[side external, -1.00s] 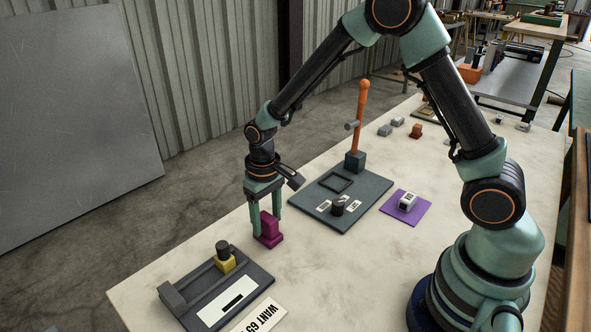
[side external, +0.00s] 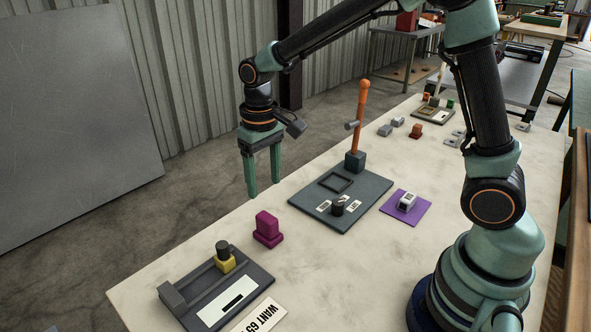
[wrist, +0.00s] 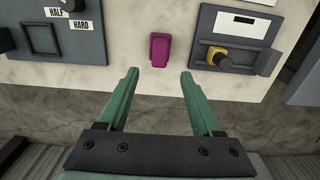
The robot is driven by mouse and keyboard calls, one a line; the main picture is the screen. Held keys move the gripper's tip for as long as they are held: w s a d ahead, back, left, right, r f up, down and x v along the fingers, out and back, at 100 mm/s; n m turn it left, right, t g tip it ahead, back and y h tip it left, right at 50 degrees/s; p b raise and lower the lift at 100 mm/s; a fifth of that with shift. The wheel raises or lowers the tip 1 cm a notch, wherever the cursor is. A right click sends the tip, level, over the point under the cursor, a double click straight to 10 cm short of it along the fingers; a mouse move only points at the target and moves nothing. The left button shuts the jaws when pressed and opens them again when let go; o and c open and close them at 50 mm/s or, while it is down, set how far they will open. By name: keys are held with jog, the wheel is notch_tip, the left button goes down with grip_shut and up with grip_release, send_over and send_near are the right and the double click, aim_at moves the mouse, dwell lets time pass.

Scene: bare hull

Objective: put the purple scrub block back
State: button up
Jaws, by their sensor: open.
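The purple scrub block (side external: 268,228), magenta in colour with a wider base, stands on the pale table near its far left edge. In the wrist view the block (wrist: 160,48) sits beyond the fingertips, roughly centred between them. My gripper (side external: 263,186) is open and empty, pointing down, above and behind the block near the table's edge. In the wrist view my gripper's two green fingers (wrist: 158,76) are spread apart with nothing between them.
A grey fixture (side external: 222,295) with a yellow block lies left of the scrub block. A dark panel (side external: 325,215) with an upright orange lever (side external: 361,115) lies to its right. A purple mat (side external: 420,212) bears a small white-grey object. Bare table lies in front of the block.

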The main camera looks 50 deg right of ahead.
jog(key=s+d+r+t, duration=0.5)
jog(key=s+r, duration=0.5)
jog(key=s, duration=0.2)
jog(key=shift+s+d+r+t, duration=0.2)
jog(key=shift+d+r+t, duration=0.1)
jog(key=shift+d, duration=0.6)
